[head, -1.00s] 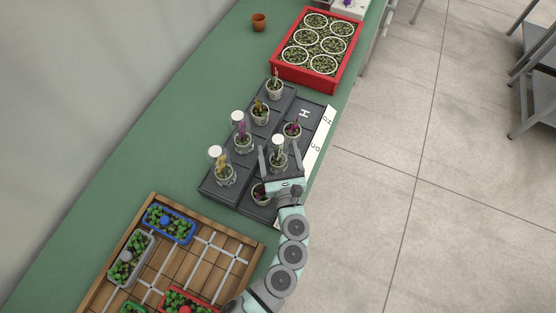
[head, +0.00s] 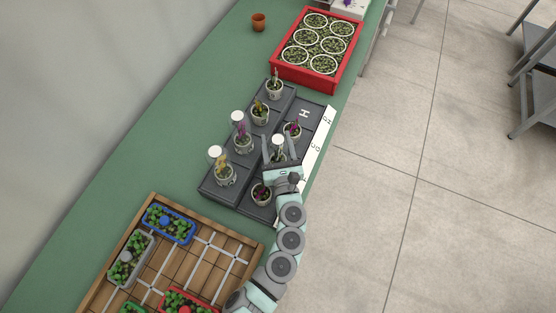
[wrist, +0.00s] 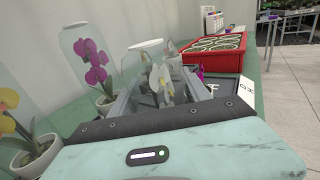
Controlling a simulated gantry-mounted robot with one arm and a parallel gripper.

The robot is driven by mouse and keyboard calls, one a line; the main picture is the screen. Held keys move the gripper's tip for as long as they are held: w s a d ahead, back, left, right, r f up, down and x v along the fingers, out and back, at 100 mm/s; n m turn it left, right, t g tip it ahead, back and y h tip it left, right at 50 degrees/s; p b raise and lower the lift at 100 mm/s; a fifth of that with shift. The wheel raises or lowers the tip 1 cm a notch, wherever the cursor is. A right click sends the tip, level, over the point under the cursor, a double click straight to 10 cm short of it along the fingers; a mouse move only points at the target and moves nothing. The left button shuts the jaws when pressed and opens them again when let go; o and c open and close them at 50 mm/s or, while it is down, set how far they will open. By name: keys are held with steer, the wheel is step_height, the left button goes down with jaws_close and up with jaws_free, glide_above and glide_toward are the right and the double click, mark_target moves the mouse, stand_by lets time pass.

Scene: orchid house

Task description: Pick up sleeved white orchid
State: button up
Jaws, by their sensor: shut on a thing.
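The sleeved white orchid (head: 279,156) stands in the right column of the dark tray, its clear sleeve topped by a white rim. It also shows in the wrist view, with white blooms (wrist: 163,78) inside the sleeve. My gripper (head: 280,147) has a finger on each side of this plant and is shut on it. My gripper hides the lower part of the plant and its pot in both views. I cannot tell whether the pot touches the tray.
A sleeved yellow orchid (head: 222,170) and a sleeved purple orchid (head: 241,137) stand close on the left. A small pot with a dark plant (head: 261,193) is just below my gripper. A red crate (head: 275,71) of pots lies beyond; a wooden tray (head: 248,257) is nearer.

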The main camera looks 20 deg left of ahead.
steer(key=c, duration=0.9)
jaws_close()
steer(key=shift+r, duration=0.15)
